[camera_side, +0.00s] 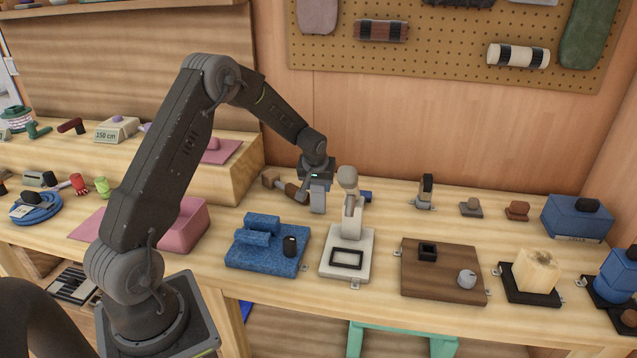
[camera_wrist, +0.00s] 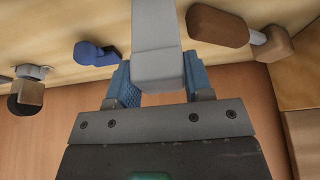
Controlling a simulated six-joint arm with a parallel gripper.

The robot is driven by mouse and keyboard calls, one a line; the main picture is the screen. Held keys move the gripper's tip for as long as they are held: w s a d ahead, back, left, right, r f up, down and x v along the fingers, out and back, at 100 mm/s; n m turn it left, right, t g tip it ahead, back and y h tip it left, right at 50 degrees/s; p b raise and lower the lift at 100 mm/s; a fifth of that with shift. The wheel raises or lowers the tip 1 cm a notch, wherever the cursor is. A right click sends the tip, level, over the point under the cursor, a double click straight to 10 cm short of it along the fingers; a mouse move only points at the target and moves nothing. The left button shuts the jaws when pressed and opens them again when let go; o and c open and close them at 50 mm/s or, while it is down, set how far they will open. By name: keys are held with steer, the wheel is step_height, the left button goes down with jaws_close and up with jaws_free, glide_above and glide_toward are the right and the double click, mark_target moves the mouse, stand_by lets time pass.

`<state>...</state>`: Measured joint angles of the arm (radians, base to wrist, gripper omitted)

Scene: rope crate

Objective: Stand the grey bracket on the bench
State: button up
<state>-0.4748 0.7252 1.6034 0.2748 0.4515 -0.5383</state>
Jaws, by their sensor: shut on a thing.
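The grey bracket (camera_side: 318,199) hangs downward from my gripper (camera_side: 316,178) in the side view, over the back middle part of the bench (camera_side: 395,228). In the wrist view the bracket (camera_wrist: 155,28) is a pale grey piece that runs from between the two blue fingers of my gripper (camera_wrist: 158,80) toward the top edge. The fingers are shut on it. The bracket looks roughly upright in the side view. I cannot tell whether its lower end touches the bench.
A mallet (camera_side: 296,192) lies close left of the bracket; a white stand (camera_side: 352,238) with a rounded top rises close right. A blue item (camera_side: 366,196) lies behind the stand. A blue fixture (camera_side: 268,250) and a brown board (camera_side: 442,272) are nearer the front edge.

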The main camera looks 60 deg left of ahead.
steer(key=shift+f, duration=0.25)
steer(key=o, duration=1.2)
steer(key=v, duration=1.4)
